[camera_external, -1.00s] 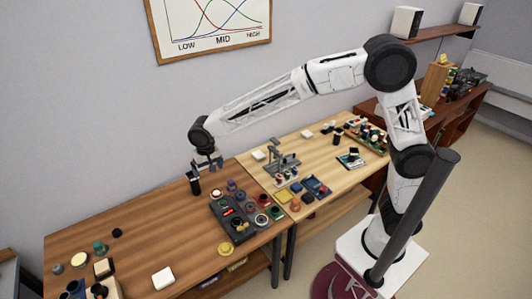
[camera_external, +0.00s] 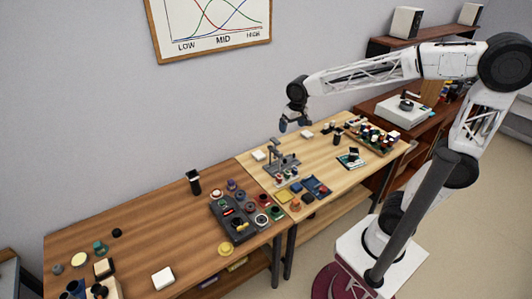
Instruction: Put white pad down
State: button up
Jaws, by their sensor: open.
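Several white pads show. One white pad (camera_external: 163,278) lies flat near the front edge of the left table. Another white pad (camera_external: 259,155) lies at the back left of the right, lighter table. A small white pad (camera_external: 307,134) lies further right on that table. My gripper (camera_external: 293,124) is open, above the back edge of the lighter table, near the small white pad and up and right of the one at back left. I see nothing held between its fingers, though they are small in this view.
A black cylinder (camera_external: 194,182) stands at the back of the left table. A dark box (camera_external: 236,217) with coloured round parts sits at its right end. A grey stand (camera_external: 282,165) rises on the lighter table. The left table's middle is mostly bare.

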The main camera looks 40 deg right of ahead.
jog(key=s+d+f, duration=0.2)
jog(key=s+d, duration=0.8)
jog(key=s+d+f+t, duration=0.1)
jog(key=s+d+f, duration=0.1)
jog(key=s+d, duration=0.8)
jog(key=shift+s+d+f+h, duration=0.2)
jog(key=shift+d+f+h, duration=0.05)
jog(key=shift+d+h, duration=0.15)
jog(key=shift+r, duration=0.15)
